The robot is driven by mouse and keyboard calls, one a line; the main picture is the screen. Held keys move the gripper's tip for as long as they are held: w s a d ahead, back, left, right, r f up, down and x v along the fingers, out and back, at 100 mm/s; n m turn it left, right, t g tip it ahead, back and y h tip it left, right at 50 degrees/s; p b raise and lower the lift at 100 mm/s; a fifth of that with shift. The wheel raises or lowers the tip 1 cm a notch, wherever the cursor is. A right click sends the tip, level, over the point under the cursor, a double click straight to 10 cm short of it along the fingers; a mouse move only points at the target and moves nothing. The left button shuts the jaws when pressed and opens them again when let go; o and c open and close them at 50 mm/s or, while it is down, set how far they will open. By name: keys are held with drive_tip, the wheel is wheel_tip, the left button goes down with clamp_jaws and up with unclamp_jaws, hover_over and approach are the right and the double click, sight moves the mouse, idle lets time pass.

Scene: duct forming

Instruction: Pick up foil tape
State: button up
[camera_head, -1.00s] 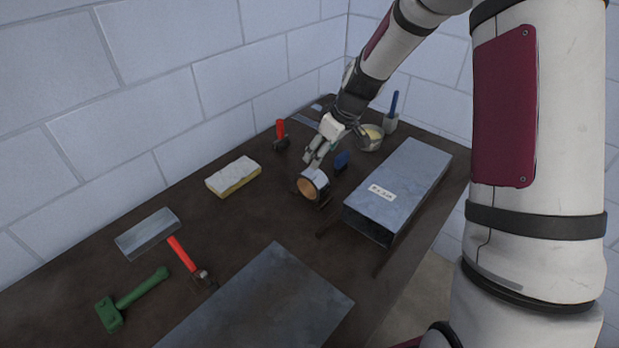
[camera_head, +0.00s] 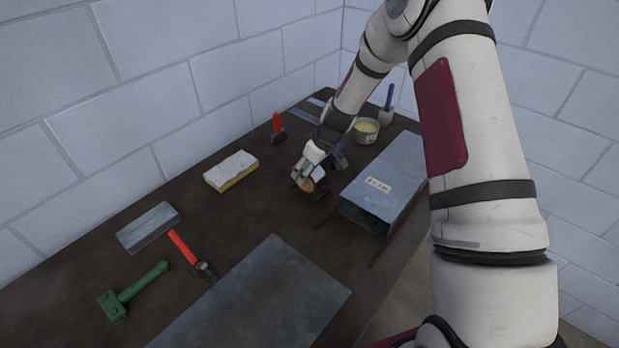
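The foil tape (camera_head: 319,174) is a small silvery roll with an orange-brown core. It is near the middle of the dark workbench, left of the rectangular metal duct (camera_head: 385,180). My gripper (camera_head: 306,178) reaches down from above at the roll's left side and covers part of it. The fingers look to be at or around the roll, but they are small and dark here. I cannot tell whether they grip it or whether the roll touches the bench.
A blue-handled tool (camera_head: 340,157) lies close behind the roll. A pot (camera_head: 366,131) and a red-handled tool (camera_head: 278,128) stand further back.

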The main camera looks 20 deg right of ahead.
drive_tip(key=shift+x, duration=1.6)
drive_tip(key=shift+s, duration=0.15)
drive_tip(key=c, duration=1.4)
wheel_tip(320, 180, up, 10)
drive_tip(key=shift+r+b, duration=0.1)
drive_tip(key=shift+b, duration=0.6)
